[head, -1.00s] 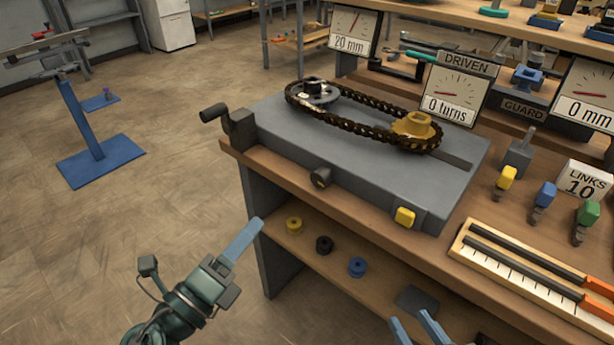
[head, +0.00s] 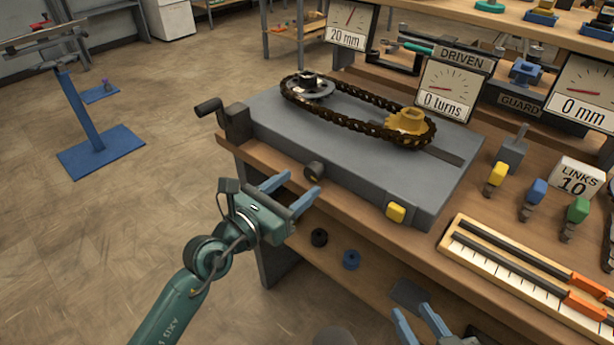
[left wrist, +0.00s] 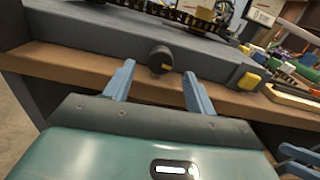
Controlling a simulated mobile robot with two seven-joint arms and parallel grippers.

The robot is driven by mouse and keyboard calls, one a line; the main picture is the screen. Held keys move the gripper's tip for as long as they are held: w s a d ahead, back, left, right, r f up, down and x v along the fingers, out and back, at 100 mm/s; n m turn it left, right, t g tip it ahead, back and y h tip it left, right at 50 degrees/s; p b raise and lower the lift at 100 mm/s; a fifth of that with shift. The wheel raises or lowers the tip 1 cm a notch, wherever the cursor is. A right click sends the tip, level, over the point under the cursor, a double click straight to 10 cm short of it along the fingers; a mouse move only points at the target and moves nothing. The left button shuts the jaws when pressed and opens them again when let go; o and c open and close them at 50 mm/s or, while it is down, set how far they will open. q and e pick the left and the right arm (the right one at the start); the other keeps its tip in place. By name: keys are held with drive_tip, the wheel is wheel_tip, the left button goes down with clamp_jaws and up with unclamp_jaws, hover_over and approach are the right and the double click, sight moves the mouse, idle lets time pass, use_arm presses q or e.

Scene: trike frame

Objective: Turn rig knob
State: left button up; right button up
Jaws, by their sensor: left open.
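The rig carries a chain (head: 355,122) around two sprockets, a hand crank (head: 209,106) at left and a yellow button (head: 396,212) at front right. The bench edge (head: 260,160) runs below the knob.

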sight(310, 176)
use_arm(q)
drive_tip(key=x, duration=0.2)
drive_tip(key=shift+w+d, duration=0.2)
drive_tip(key=shift+w, duration=0.1)
drive_tip(key=shift+w+d, duration=0.4)
drive_tip(key=shift+w, duration=0.05)
use_arm(e)
drive_tip(key=shift+r, duration=0.25)
use_arm(q)
drive_tip(key=shift+c, duration=0.5)
use_arm(e)
drive_tip(key=shift+d, duration=0.1)
